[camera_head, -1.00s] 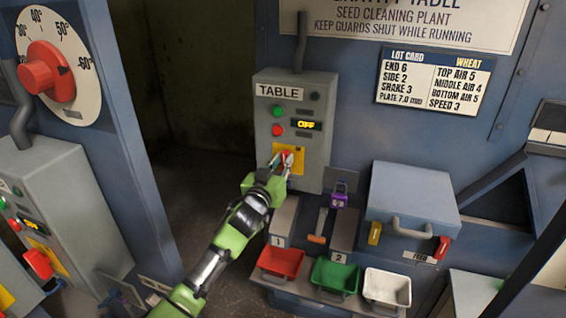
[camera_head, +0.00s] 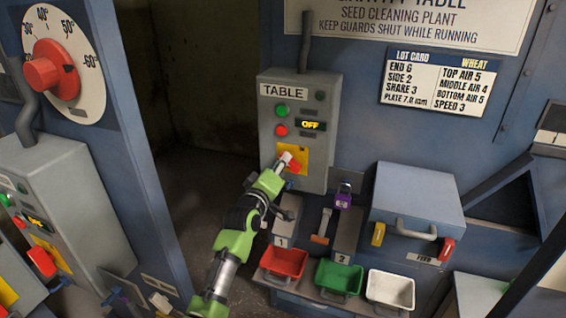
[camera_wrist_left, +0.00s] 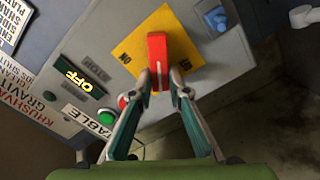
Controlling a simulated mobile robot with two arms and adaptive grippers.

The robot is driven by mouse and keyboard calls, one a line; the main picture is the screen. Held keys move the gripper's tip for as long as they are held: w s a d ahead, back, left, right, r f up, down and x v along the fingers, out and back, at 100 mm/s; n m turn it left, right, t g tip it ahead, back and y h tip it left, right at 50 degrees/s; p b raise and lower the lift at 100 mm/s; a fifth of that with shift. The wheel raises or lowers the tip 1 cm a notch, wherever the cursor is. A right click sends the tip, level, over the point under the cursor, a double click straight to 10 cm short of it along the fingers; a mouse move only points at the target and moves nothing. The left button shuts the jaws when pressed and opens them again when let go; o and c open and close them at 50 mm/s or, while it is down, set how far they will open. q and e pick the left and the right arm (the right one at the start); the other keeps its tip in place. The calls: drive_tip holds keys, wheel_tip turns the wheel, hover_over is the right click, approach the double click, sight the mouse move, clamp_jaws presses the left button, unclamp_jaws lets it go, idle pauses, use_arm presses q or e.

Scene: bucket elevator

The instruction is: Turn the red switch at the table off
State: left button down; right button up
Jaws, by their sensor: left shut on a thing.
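The grey TABLE box (camera_head: 265,135) stands on the blue machine, with an amber display (camera_head: 311,125) that reads OFF. Its red switch (camera_head: 294,164) sits on a yellow plate (camera_head: 290,148) low on the box. In the left wrist view the red handle (camera_wrist_left: 157,48) lies at a slant to the plate (camera_wrist_left: 133,48), between its printed labels. My left gripper (camera_head: 286,163) is shut on the switch, with one fingertip on each side of the handle (camera_wrist_left: 159,84). The fingers hide part of the switch in the head view. My right gripper is out of view.
A purple padlock (camera_head: 343,198) hangs just below the box. Red (camera_head: 284,262), green (camera_head: 339,276) and white (camera_head: 390,290) bins stand below. A second grey control box (camera_head: 68,190) with a red switch (camera_head: 41,262) stands left. A dark opening lies between.

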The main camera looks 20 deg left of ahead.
use_arm(q)
drive_tip(key=shift+a+f+n+p, duration=0.1)
drive_tip(key=shift+f+n+p, duration=0.15)
drive_tip(key=shift+n, duration=1.4)
drive_tip(key=shift+a+f+n+p, duration=0.1)
drive_tip(key=shift+f+n, duration=0.25)
drive_tip(key=shift+n, duration=1.3)
drive_tip(key=c, duration=1.9)
unclamp_jaws()
drive_tip(key=s, duration=1.2)
drive_tip(key=shift+a, duration=0.15)
